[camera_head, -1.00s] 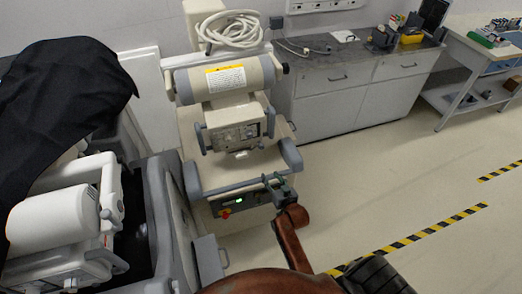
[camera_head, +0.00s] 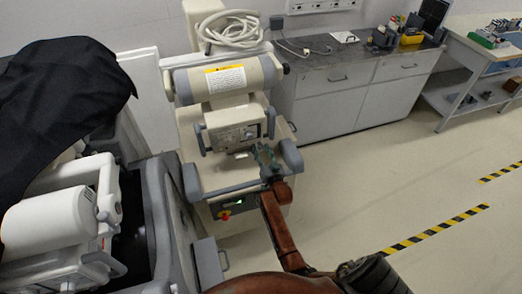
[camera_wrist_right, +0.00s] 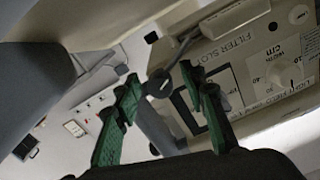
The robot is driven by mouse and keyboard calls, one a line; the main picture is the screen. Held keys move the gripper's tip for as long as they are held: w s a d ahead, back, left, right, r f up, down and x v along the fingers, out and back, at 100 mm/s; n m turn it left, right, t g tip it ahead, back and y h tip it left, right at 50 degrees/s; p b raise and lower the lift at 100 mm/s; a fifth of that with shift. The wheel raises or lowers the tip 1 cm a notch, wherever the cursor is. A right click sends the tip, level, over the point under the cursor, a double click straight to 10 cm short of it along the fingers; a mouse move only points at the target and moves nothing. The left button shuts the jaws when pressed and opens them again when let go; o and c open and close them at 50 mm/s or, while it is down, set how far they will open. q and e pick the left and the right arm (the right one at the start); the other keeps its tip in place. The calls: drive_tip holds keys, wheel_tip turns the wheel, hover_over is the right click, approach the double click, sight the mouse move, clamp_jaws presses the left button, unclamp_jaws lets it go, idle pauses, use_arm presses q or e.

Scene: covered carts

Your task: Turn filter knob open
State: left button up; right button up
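The pale collimator box (camera_head: 232,132) of the machine faces me in the head view. In the right wrist view its housing (camera_wrist_right: 250,50) bears a "FILTER SLOT" label and a white dial (camera_wrist_right: 286,76) beside a printed scale. A dark grey round knob (camera_wrist_right: 159,86) on a bent rod shows near the slot; I cannot tell for certain whether it is the filter knob. My right gripper (camera_head: 265,154) is just below the box's right side. Its green fingers (camera_wrist_right: 158,82) are apart, and the grey knob appears between their tips. Contact is unclear. My left gripper is out of view.
The machine's grey front bumper (camera_head: 292,156) and lower panel (camera_head: 228,209) are close to my right arm. A black-draped cart (camera_head: 60,95) with white equipment stands at left. A counter (camera_head: 350,85) is behind; the floor at right is clear.

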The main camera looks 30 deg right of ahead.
drive_tip(key=shift+w, duration=0.1)
drive_tip(key=shift+c, duration=0.2)
clamp_jaws()
drive_tip(key=shift+n, duration=0.4)
drive_tip(key=n+p, duration=0.1)
drive_tip(key=n, duration=0.1)
drive_tip(key=shift+d+n, duration=0.1)
drive_tip(key=shift+n, duration=0.3)
drive_tip(key=n, duration=0.2)
drive_tip(key=shift+f+n, duration=0.1)
drive_tip(key=shift+n, duration=0.2)
drive_tip(key=n, duration=0.4)
drive_tip(key=shift+f+n+b, duration=0.1)
drive_tip(key=shift+n+b, duration=0.2)
drive_tip(key=shift+b, duration=0.1)
drive_tip(key=n+b, duration=0.1)
drive_tip(key=n, duration=0.3)
drive_tip(key=shift+d+n+b, duration=0.1)
drive_tip(key=shift+n+b, duration=0.2)
drive_tip(key=shift+b, duration=0.1)
drive_tip(key=shift+n, duration=0.3)
